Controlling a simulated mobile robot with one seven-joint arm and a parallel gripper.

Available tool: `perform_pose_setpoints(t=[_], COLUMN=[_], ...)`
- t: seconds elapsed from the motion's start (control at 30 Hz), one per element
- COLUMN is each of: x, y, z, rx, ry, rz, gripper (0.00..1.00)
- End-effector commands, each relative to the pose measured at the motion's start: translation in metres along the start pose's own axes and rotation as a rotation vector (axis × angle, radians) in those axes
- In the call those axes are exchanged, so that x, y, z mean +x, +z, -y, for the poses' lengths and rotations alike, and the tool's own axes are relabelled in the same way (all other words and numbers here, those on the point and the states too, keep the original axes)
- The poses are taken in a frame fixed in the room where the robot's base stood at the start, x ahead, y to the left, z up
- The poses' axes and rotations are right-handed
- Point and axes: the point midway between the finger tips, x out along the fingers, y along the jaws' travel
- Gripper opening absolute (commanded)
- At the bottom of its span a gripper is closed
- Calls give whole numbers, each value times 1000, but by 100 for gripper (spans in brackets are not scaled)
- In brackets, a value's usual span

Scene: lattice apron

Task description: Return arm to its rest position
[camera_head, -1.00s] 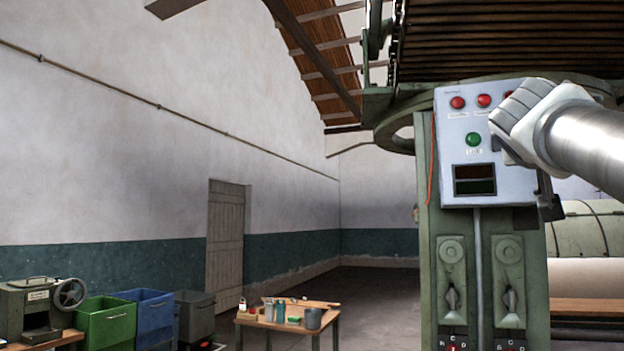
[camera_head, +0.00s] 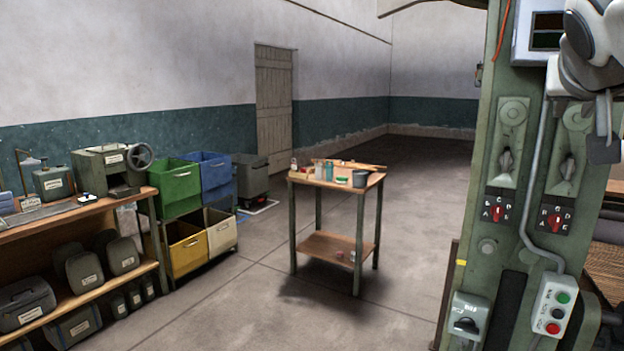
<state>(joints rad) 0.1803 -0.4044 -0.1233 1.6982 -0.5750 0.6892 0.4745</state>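My arm (camera_head: 592,45) shows at the top right edge, white and grey, in front of the green machine column. My gripper (camera_head: 604,148) hangs below it with a dark finger pointing down. Only part of it shows, so I cannot tell whether it is open or shut. I see nothing held in it. I cannot tell whether it touches the column.
The green machine column (camera_head: 500,240) with switches and a push-button box (camera_head: 552,305) stands close on the right. A small wooden table (camera_head: 335,179) with bottles stands mid-room. Coloured bins (camera_head: 174,190) and a loaded shelf (camera_head: 70,219) line the left. Floor between is clear.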

Motion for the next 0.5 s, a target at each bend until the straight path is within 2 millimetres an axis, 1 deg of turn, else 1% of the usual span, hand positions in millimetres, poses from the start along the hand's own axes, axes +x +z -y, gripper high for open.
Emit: perform_pose_setpoints(t=[0.03, 0.07, 0.1, 0.17, 0.2, 0.23, 0.27, 0.3, 0.37, 0.4, 0.5], x=[-6, -8, -13, -22, -30, -37, -43, -53, -68, -78, -99], y=[31, 51, 77, 117, 145, 165, 186, 213, 251, 274, 322], z=[16, 26, 38, 54, 64, 71, 78, 85, 94, 98, 105], rx=[-26, -45, -71, -110, -137, -158, -179, -207, -247, -272, -323], ry=[-49, -77, -116, -173, -213, -242, -270, -308, -361, -394, -460], rz=[67, 108, 162, 241, 294, 332, 371, 421, 492, 532, 619], gripper=[27, 27, 27, 27, 27, 27, 27, 27, 27, 27, 27])
